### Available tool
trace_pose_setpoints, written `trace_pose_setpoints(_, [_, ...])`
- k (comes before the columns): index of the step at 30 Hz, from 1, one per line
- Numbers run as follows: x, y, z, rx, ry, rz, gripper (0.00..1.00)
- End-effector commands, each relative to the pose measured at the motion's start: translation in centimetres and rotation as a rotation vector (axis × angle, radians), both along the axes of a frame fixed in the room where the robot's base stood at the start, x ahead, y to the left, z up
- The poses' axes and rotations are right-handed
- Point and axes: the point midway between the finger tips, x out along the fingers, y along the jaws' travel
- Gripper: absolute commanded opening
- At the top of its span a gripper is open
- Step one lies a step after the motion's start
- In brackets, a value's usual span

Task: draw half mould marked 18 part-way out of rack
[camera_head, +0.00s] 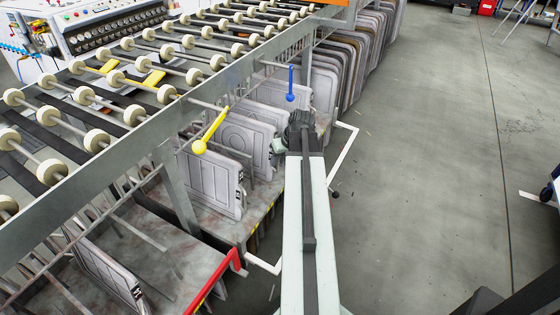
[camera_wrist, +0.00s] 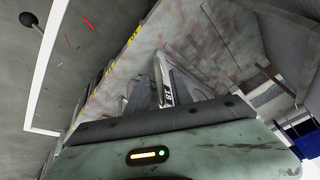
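Pale grey half moulds stand upright in a rack (camera_wrist: 215,35) under the roller conveyor. In the wrist view a half mould (camera_wrist: 172,76) shows its edge ahead of my gripper, with a small dark label that seems to read 18, tilted. In the head view my gripper (camera_head: 292,132) is at the rack's open side, by the edge of a mould (camera_head: 244,139) behind the front one (camera_head: 212,182). My own gripper body fills the bottom of the wrist view. The fingers are partly hidden, and I cannot tell whether they touch the mould.
A yellow-handled lever (camera_head: 209,132) and a blue-handled lever (camera_head: 291,84) hang at the conveyor's side. Another mould (camera_head: 105,270) stands at lower left, near a red-edged rail (camera_head: 226,270). More moulds (camera_head: 350,60) stand farther back.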

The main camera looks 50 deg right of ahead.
Motion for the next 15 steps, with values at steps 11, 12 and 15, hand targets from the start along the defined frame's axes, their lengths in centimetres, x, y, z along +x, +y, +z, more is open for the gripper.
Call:
trace_pose_setpoints(11, [-0.04,-0.04,0.0,0.0,0.0,-0.001,0.0])
trace_pose_setpoints(12, [-0.05,-0.05,0.01,0.0,0.0,-0.001,0.0])
trace_pose_setpoints(15, [-0.06,-0.05,0.01,0.0,0.0,-0.001,0.0])
